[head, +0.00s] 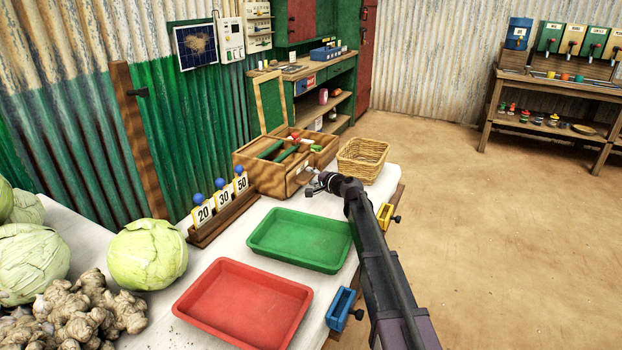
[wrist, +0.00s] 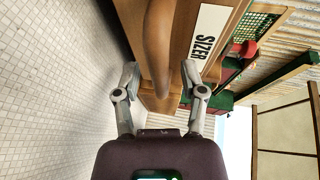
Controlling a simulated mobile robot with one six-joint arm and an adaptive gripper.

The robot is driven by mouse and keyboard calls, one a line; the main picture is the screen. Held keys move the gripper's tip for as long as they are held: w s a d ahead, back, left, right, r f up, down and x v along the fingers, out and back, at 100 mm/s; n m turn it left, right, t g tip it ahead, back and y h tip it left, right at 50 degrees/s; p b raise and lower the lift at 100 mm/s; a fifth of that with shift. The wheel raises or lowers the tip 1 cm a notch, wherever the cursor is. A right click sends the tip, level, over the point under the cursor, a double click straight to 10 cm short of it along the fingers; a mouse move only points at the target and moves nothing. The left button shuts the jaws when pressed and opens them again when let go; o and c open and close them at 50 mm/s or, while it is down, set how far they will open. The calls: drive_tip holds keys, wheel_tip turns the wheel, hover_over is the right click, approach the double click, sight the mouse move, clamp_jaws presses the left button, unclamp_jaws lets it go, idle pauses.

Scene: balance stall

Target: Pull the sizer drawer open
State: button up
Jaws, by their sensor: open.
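The sizer drawer is on a wooden box (head: 258,173) standing on the white table. In the wrist view a white label reading SIZER (wrist: 213,32) is on the brown wooden front. A thick curved brown handle (wrist: 157,45) runs in front of that wood. My gripper (wrist: 161,82) is open, with one finger on each side of the handle's near end; I cannot tell whether either finger touches it. In the head view my gripper (head: 316,184) is at the box's right front, and my arm comes from the lower right. I cannot tell how far the drawer is out.
A green tray (head: 300,240) and a red tray (head: 243,305) lie in front of the box. A wicker basket (head: 362,160) stands behind my gripper. Number cards (head: 224,198) stand left, near cabbages (head: 147,254). Blue (head: 341,308) and yellow (head: 385,215) holders line the table's right edge.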

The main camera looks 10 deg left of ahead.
clamp_jaws()
